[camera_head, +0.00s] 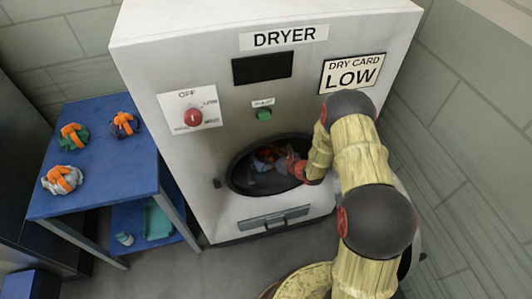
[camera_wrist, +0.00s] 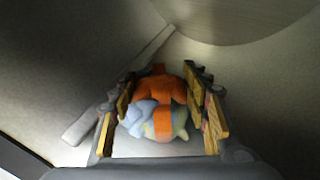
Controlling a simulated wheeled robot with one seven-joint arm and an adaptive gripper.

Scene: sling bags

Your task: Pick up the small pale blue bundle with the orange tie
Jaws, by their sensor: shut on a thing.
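The small pale blue bundle (camera_wrist: 143,112) with its orange tie (camera_wrist: 163,122) is between the two wood-faced fingers of my gripper (camera_wrist: 163,128). My gripper is shut on it.
The dryer (camera_head: 205,60) has a red knob (camera_head: 193,117), a green button (camera_head: 264,114) and a card reading LOW (camera_head: 353,74). A blue table (camera_head: 110,170) at left bears a green bundle (camera_head: 73,136), a dark blue bundle (camera_head: 124,124) and a whitish bundle (camera_head: 61,180), all orange-tied.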

